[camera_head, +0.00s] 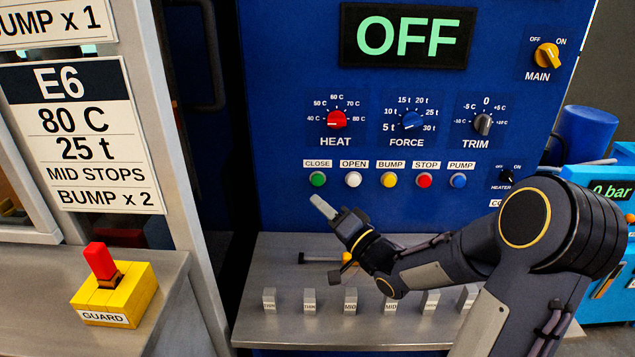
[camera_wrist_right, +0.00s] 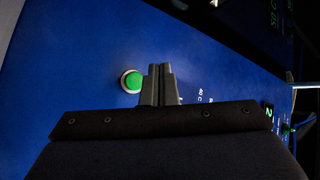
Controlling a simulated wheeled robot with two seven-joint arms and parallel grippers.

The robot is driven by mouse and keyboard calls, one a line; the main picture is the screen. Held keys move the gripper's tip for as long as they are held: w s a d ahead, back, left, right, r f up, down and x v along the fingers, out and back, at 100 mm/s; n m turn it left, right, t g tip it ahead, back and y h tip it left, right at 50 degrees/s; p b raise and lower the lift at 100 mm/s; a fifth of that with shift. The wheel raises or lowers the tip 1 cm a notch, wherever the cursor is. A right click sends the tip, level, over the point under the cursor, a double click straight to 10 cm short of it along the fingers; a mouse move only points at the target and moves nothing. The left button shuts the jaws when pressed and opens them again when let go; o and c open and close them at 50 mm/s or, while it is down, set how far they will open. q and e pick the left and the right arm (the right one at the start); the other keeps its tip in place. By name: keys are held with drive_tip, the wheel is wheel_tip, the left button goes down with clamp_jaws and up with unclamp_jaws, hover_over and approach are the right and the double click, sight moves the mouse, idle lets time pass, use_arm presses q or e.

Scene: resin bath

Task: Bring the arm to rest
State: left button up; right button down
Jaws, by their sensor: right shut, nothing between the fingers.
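My right arm comes in from the right in the head view. My right gripper (camera_head: 325,208) is shut and empty, in front of the blue control panel (camera_head: 275,100), below the green CLOSE button (camera_head: 317,179). In the right wrist view its closed fingers (camera_wrist_right: 158,84) stand beside the green button (camera_wrist_right: 132,81); I cannot tell whether they touch the panel. My left gripper is not in view.
A steel shelf (camera_head: 255,325) under the panel holds several small labelled blocks, partly behind my arm. A yellow GUARD box (camera_head: 115,295) with a red lever stands at the left. A light blue unit (camera_head: 600,180) is at the right.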

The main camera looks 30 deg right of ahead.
idle(0.4)
drive_tip(key=s+a+r+n+g+p, duration=0.1)
drive_tip(key=s+a+n+g+p, duration=0.2)
drive_tip(key=s, duration=1)
drive_tip(key=s+a+r+n+g+p, duration=0.1)
drive_tip(key=s+a+n+g+p, duration=0.3)
drive_tip(key=s+a+g+p, duration=0.3)
drive_tip(key=s+a+g, duration=0.1)
drive_tip(key=s+g, duration=0.3)
drive_tip(key=s, duration=0.2)
drive_tip(key=shift+s+a+r+h+p, duration=0.2)
drive_tip(key=shift+s+a+h+p, duration=0.1)
drive_tip(key=shift+s+h, duration=0.1)
